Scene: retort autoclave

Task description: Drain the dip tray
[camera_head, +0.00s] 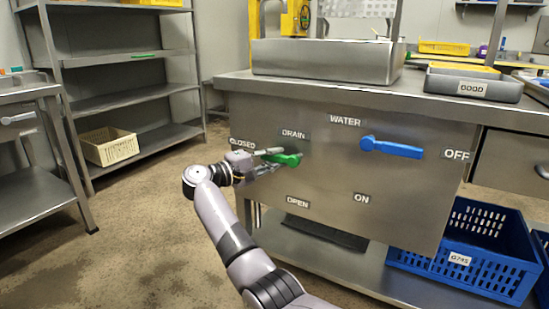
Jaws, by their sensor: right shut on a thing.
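The green drain handle (290,160) is on the steel front panel (330,180), below the DRAIN label. It lies about level and points left, toward the CLOSED label (242,144). The OPEN label (298,202) is below it. My right gripper (272,158) is shut on the green handle, with its fingers reaching in from the left and hiding part of it. A deep steel tray (325,62), likely the dip tray, stands on the counter above. Its inside is mostly hidden. My left gripper is not in view.
A blue water lever (392,147) points right, toward OFF. A blue crate (460,264) stands on the lower shelf at the right. A grey tray marked GOOD (473,88) is on the counter. A steel rack (120,103) with a beige bin (108,146) stands left. The floor between is clear.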

